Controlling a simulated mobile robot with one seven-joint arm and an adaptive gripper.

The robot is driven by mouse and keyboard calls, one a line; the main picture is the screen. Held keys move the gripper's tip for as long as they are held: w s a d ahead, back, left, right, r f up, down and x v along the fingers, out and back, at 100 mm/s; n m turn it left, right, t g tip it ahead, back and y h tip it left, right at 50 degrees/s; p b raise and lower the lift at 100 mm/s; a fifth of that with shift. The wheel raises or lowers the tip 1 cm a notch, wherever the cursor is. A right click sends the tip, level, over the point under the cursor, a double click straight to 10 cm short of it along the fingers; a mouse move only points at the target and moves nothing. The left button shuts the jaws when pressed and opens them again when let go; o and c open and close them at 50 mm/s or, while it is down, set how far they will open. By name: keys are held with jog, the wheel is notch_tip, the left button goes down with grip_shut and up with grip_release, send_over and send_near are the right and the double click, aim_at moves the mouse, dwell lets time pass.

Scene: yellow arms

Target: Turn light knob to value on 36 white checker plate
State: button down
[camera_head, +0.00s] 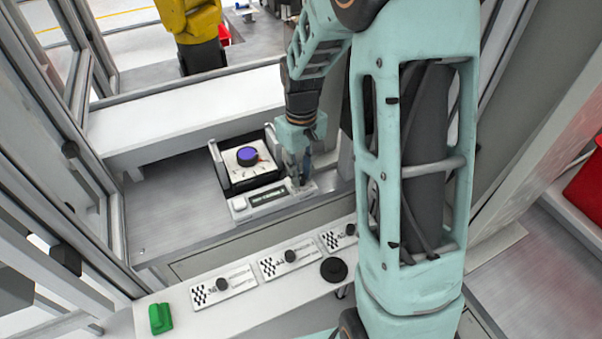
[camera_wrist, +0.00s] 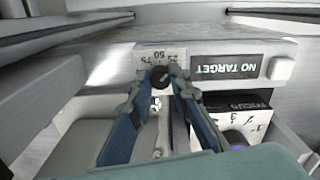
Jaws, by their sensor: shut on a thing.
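My gripper (camera_head: 300,183) reaches down to the right end of a small panel in the head view. In the wrist view its blue fingers (camera_wrist: 161,76) are shut on a black knob (camera_wrist: 160,78). Behind the knob a white scale (camera_wrist: 159,56) reads 25, 50 and 75, seen upside down. The knob's pointer cannot be made out. The display (camera_wrist: 226,68) beside it reads NO TARGET, upside down. Three white checker plates (camera_head: 223,286), (camera_head: 286,259), (camera_head: 339,236), each with a black knob, lie on the front ledge; their small print is unreadable.
A purple knob (camera_head: 247,154) sits on a black-framed box (camera_head: 224,174) behind the panel. A white button (camera_wrist: 281,69) is at the panel's other end. A green block (camera_head: 160,318) and a black disc (camera_head: 334,270) are on the ledge. Frame posts close in the left side.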

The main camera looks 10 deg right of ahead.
aim_at(301, 177)
jog(key=shift+n, duration=0.5)
jog(key=c, duration=1.8)
grip_release()
jog(key=shift+r, duration=0.15)
notch_tip(301, 177, up, 12)
